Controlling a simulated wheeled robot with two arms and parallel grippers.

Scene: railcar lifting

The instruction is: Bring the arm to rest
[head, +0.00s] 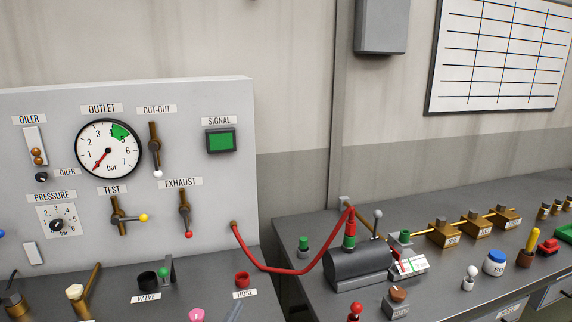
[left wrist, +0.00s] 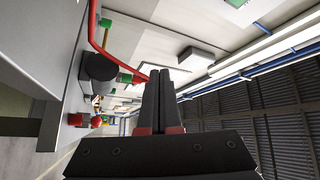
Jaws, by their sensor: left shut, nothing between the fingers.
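My left gripper (left wrist: 160,75) shows in the left wrist view with its two dark fingers together, shut and empty. Red hose (left wrist: 97,30) and a dark cylinder (left wrist: 100,66) appear to the left of its fingers in that view, apart from them as far as I can tell. I cannot make out either gripper clearly in the head view. In the head view, the red hose (head: 287,269) runs from the grey panel (head: 230,200) to the fitting on top of the dark cylinder (head: 358,266) on the right bench.
The outlet gauge (head: 108,149) has its red needle at the low end. The signal window (head: 221,141) is green. The bench (head: 300,232) carries several brass blocks, a blue-and-white jar (head: 495,263) and small knobs. A whiteboard (head: 497,55) hangs on the back wall.

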